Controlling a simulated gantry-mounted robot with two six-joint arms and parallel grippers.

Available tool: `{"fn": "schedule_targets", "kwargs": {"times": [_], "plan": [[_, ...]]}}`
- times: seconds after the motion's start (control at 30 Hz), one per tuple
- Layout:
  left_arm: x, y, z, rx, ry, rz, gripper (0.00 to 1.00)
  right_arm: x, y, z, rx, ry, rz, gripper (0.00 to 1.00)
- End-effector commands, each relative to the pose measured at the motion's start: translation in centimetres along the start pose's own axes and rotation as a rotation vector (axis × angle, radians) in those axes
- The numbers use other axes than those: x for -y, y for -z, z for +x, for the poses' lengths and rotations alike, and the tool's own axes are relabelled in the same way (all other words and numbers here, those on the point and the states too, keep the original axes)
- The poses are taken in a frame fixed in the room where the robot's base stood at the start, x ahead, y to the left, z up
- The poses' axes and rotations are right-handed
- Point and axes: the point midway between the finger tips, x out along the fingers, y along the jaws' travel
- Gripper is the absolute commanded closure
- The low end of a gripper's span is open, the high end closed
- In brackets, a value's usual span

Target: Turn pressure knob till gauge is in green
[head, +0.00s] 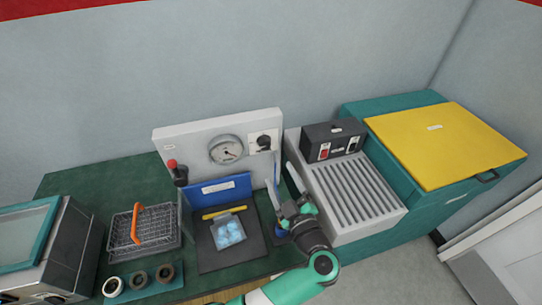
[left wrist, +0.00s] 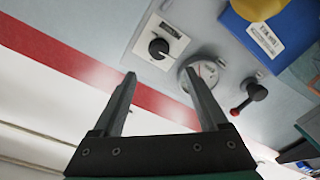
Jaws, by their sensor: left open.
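The black pressure knob (head: 264,142) sits on a white label plate at the right of the grey upright panel (head: 185,137). The round gauge (head: 226,150) is to its left; its needle reading and any green zone are too small to tell. My left gripper (head: 281,160) is open and empty, its fingers pointing up toward the panel, just below and right of the knob. In the left wrist view the knob (left wrist: 159,48) shows beyond and between the two fingertips (left wrist: 160,73), apart from them. The gauge (left wrist: 203,74) is partly hidden behind one finger. My right gripper is out of view.
A red-tipped lever (head: 172,165) stands at the panel's left, with a blue plate (head: 217,187) and a pouch (head: 229,230) below the gauge. A slatted grey conveyor (head: 352,190) and control box (head: 334,142) stand close on the right. A wire basket (head: 145,236) is left.

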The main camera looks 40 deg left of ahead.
Motion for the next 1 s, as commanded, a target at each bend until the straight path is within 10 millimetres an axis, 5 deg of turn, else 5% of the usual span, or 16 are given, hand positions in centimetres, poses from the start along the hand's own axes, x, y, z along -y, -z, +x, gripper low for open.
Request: {"fn": "schedule_targets", "kwargs": {"times": [0.17,0.6,1.0], "plan": [[0.0,0.1,1.5,-0.003,0.003,-0.003,0.24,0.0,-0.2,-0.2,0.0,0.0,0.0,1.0],[0.1,0.1,10.4,-0.003,0.002,-0.002,0.24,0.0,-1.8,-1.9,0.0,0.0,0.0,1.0],[-0.1,0.2,11.7,-0.001,0.0,-0.002,0.24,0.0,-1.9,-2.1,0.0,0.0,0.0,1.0]]}}
